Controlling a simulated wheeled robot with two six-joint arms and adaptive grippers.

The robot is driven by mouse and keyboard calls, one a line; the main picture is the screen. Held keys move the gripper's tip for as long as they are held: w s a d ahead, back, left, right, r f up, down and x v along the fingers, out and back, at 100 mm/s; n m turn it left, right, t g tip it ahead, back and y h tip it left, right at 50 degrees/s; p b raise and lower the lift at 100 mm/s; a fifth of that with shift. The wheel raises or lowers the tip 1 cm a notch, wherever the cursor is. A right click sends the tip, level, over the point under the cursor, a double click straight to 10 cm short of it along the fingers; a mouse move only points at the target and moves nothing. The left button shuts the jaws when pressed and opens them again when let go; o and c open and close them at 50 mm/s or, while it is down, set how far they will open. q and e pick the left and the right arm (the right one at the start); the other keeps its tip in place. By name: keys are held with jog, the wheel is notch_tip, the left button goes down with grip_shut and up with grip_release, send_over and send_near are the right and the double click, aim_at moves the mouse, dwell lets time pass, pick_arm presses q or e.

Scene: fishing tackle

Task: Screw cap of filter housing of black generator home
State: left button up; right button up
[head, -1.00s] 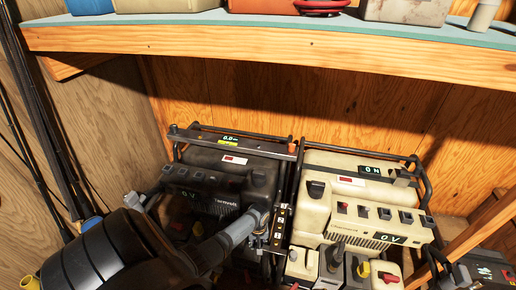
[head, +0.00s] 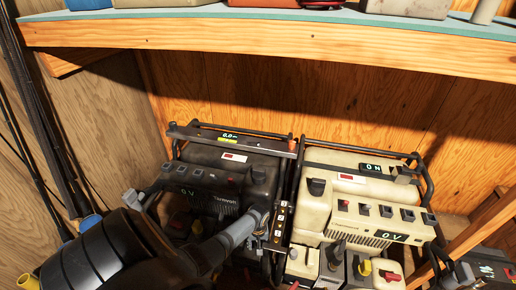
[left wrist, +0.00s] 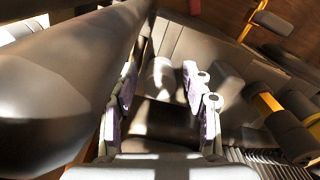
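The black generator (head: 205,152) stands in a dark tube frame at the left of the cream one in the head view. A dark round cap (head: 259,174) sits at its top right; I cannot tell whether this is the filter housing cap. My left gripper (head: 262,218) is low in front of the black generator's right side, partly lost among dark parts. In the left wrist view, its two pale, purple-padded fingers (left wrist: 160,92) stand apart. A rounded grey-brown part (left wrist: 162,76) shows beyond and between them, with no clear grip on it. My right gripper is not in view.
The cream generator (head: 342,215) stands close on the right, with a narrow gap between. A wooden shelf (head: 290,40) spans above. Rods (head: 45,110) lean at the left wall.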

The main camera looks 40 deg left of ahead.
pick_arm(q)
jog(key=shift+o, duration=0.5)
notch_tip(320, 180, up, 12)
dwell(0.9)
